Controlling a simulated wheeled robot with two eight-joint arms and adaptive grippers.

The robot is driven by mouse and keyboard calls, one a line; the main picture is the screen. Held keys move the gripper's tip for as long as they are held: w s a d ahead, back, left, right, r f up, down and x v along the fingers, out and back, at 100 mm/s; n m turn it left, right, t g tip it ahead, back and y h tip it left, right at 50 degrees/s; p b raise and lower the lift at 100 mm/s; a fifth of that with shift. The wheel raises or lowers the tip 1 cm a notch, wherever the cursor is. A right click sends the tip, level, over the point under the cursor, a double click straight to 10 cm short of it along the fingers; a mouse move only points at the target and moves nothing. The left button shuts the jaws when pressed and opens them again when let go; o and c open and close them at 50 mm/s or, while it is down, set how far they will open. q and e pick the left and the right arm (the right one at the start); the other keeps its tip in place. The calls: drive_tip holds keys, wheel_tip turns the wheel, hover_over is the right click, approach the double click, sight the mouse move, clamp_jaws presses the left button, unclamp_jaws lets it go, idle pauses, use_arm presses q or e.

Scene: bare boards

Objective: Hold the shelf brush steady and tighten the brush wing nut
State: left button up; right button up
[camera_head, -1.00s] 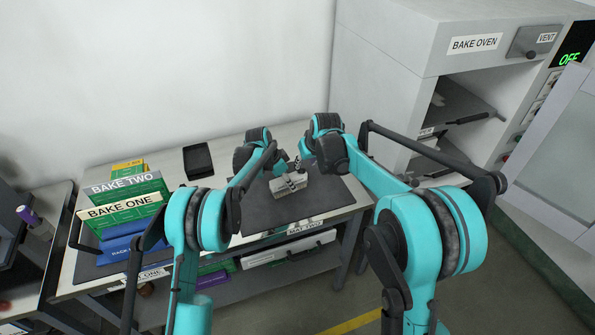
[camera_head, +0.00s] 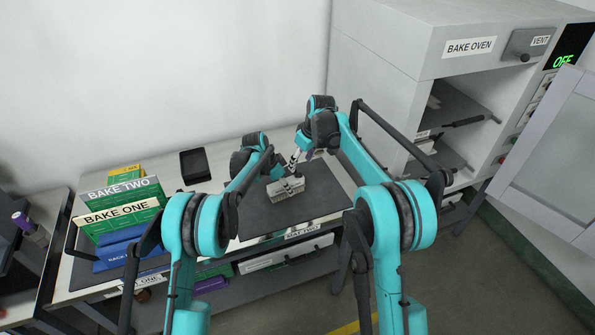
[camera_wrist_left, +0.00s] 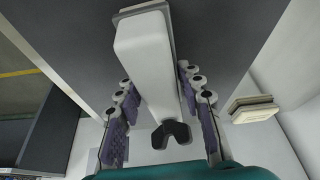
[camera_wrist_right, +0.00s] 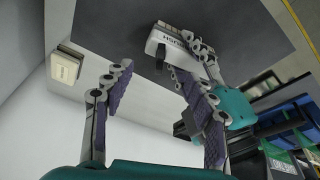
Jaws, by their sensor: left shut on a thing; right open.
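The shelf brush (camera_head: 288,189) is a pale block on the dark mat (camera_head: 325,192). Its white body (camera_wrist_left: 150,65) lies between my left gripper's purple-padded fingers (camera_wrist_left: 157,112) in the left wrist view. My left gripper (camera_head: 276,178) is shut on it. A dark wing nut (camera_wrist_left: 170,133) sits at the body's near end; it also shows in the right wrist view (camera_wrist_right: 160,57). My right gripper (camera_wrist_right: 152,75) is open and empty, with the brush and nut beyond its fingertips. In the head view it (camera_head: 295,160) hangs just above the brush, pointing down.
A dark tray (camera_head: 195,165) lies at the back. The open bake oven (camera_head: 450,120) stands at the right. A small pale box (camera_wrist_right: 66,66) shows in the right wrist view.

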sight(296, 171)
drive_tip(key=shift+x, duration=2.8)
drive_tip(key=shift+n+g, duration=0.4)
drive_tip(key=shift+n, duration=0.8)
clamp_jaws()
drive_tip(key=m, duration=0.3)
drive_tip(key=m+t+h, duration=0.1)
drive_tip(key=m, duration=0.2)
drive_tip(key=shift+s+a+m, duration=0.1)
drive_tip(key=shift+a+m, duration=0.05)
drive_tip(key=shift+m, duration=0.25)
drive_tip(key=m+h, duration=0.1)
drive_tip(key=m, duration=0.2)
drive_tip(key=m+h, duration=0.1)
drive_tip(key=m, duration=0.3)
drive_tip(key=shift+a, duration=0.1)
unclamp_jaws()
drive_tip(key=shift+a, duration=0.15)
